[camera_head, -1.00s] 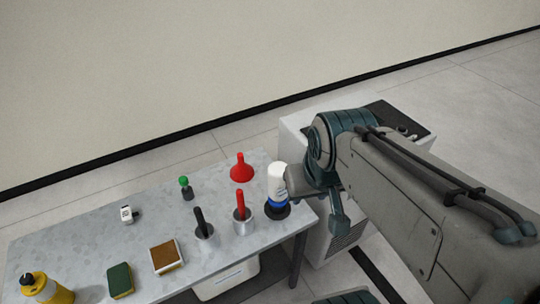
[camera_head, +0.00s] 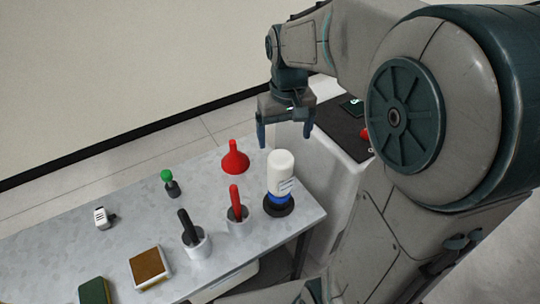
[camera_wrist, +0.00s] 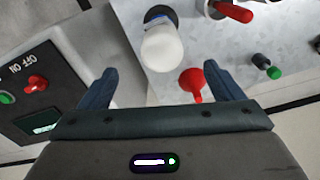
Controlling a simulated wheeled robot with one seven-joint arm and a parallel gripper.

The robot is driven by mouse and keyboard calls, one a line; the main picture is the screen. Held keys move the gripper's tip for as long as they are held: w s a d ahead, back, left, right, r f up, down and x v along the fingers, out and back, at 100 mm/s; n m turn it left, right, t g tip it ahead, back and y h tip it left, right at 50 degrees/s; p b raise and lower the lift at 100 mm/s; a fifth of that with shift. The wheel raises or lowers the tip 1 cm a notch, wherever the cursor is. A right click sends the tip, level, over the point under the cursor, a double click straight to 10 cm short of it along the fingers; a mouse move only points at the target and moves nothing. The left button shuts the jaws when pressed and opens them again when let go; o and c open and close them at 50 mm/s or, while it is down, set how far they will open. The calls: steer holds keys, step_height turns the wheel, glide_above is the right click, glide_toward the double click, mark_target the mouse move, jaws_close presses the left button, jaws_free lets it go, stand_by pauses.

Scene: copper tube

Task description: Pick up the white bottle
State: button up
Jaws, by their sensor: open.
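The white bottle (camera_head: 280,175) stands upright on the right end of the grey table (camera_head: 120,245), with a blue band near its bottom and a round black base (camera_head: 279,208) under it. My gripper (camera_head: 286,143) is open and empty, above and beyond the bottle near the table's far right corner. In the wrist view the bottle (camera_wrist: 162,48) lies ahead of the two spread fingers (camera_wrist: 165,85), apart from them.
A red funnel (camera_head: 235,160) stands left of the bottle. A red-handled tool (camera_head: 236,204) and a black-handled tool (camera_head: 188,228) stand in metal cups. A green-topped item (camera_head: 169,182), a white item (camera_head: 103,217) and sponges (camera_head: 150,267) lie further left. A machine (camera_head: 340,130) stands to the right.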

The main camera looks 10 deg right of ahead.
mark_target(283, 158)
steer(key=shift+w+f, duration=0.25)
steer(key=shift+f, duration=0.25)
steer(key=shift+w+f, duration=0.2)
steer(key=shift+f, duration=0.25)
step_height(283, 158, down, 8)
steer(key=shift+f, duration=0.1)
steer(key=f, duration=0.4)
steer(key=shift+w+a+f, duration=0.15)
steer(key=shift+w+f, duration=0.1)
steer(key=shift+f, duration=0.15)
steer(key=shift+c, duration=0.4)
steer(key=shift+r, duration=0.1)
steer(key=c, duration=1.4)
